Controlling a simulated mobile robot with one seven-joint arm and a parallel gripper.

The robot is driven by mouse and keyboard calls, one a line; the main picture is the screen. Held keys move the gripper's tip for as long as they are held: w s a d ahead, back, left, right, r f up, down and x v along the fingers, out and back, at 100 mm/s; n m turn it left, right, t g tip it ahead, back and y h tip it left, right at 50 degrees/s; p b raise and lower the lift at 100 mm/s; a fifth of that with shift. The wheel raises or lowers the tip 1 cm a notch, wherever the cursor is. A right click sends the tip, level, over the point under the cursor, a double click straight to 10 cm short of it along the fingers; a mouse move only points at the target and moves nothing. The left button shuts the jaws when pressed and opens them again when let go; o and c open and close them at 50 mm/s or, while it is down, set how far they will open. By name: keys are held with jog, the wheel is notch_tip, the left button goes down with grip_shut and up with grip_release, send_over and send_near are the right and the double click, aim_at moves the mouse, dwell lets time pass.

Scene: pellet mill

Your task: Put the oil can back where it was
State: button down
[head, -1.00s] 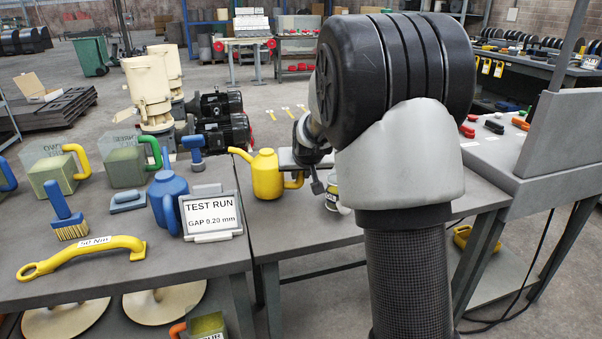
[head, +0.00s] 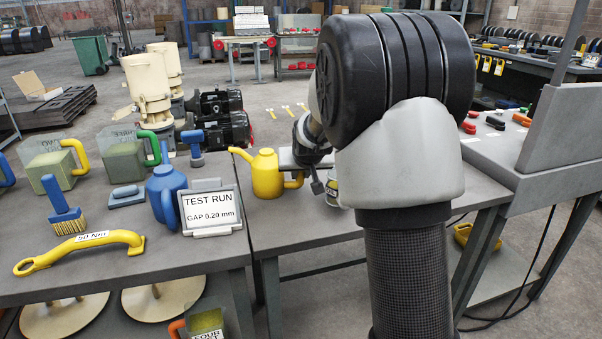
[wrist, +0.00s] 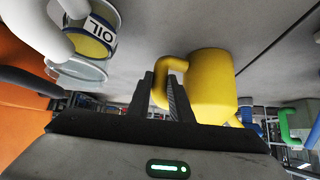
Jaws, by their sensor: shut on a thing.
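The yellow oil can (head: 267,176), with a long spout to the left and a handle to the right, is upright at the left part of the right-hand table. I cannot tell whether its base touches the table. In the wrist view the can (wrist: 212,88) shows with its curved handle between the two dark fingers of my gripper (wrist: 162,80). My gripper is shut on this handle. In the head view my arm hides part of the gripper.
A tin labelled OIL (wrist: 92,38) stands close beside my gripper; it is partly hidden in the head view (head: 332,192). A TEST RUN sign (head: 211,210) and a blue can (head: 165,192) stand left of the yellow can. Bare tabletop (head: 300,228) lies in front of it.

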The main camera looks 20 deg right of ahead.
jog(key=shift+r, duration=0.1)
jog(key=c, duration=1.5)
grip_release()
jog(key=o, duration=1.2)
jog(key=shift+s+a+b, duration=0.2)
jog(key=shift+s+b, duration=0.1)
jog(key=shift+s, duration=0.85)
jog(key=shift+s+a+b, duration=0.15)
jog(key=shift+s+b, duration=0.15)
jog(key=shift+s, duration=0.8)
jog(key=shift+s+a, duration=0.15)
jog(key=shift+s, duration=1)
jog(key=shift+s+a, duration=0.15)
jog(key=shift+s, duration=0.95)
